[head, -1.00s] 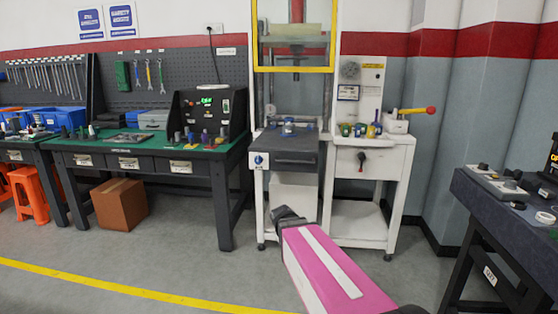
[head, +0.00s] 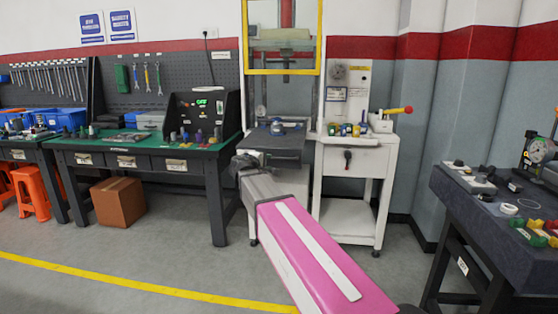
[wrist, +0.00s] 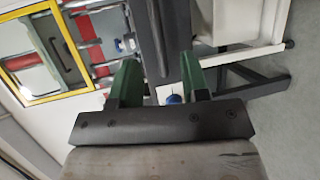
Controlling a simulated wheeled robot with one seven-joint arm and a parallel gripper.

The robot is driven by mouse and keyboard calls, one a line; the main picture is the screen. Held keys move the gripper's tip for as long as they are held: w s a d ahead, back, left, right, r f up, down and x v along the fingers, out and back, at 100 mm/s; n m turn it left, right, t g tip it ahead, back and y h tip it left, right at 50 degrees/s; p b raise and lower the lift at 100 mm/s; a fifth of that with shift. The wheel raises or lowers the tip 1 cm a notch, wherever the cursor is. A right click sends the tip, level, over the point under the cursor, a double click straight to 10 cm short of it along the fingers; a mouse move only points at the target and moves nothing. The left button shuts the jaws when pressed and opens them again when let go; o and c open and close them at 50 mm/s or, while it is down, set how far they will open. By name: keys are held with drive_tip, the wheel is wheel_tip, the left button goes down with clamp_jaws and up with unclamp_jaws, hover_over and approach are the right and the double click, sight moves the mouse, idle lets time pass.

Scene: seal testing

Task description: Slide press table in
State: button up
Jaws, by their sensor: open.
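The dark press table (head: 276,143) sits at waist height in the white press frame, below the raised yellow-framed guard (head: 284,72). A small blue part (head: 277,128) stands on it. My gripper (head: 240,162) is at the table's front left in the head view, hiding part of its front. In the wrist view, my gripper (wrist: 160,70) is open, with two green fingers apart. The table's dark front (wrist: 153,40) shows as a long bar beyond and between the fingertips. I cannot tell whether they touch it. A blue knob (wrist: 173,99) shows between the fingers.
A white side cart (head: 348,160) with a red-knobbed lever stands right of the press. A green-topped workbench (head: 130,142) is to the left, with a cardboard box (head: 118,201) beneath. A dark table (head: 480,200) is at the right. The floor in front is free.

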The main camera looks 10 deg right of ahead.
sight(278, 158)
drive_tip(key=x, duration=1)
drive_tip(key=shift+w+d+r, duration=0.1)
drive_tip(key=shift+w+d, duration=0.05)
drive_tip(key=shift+w, duration=0.25)
clamp_jaws()
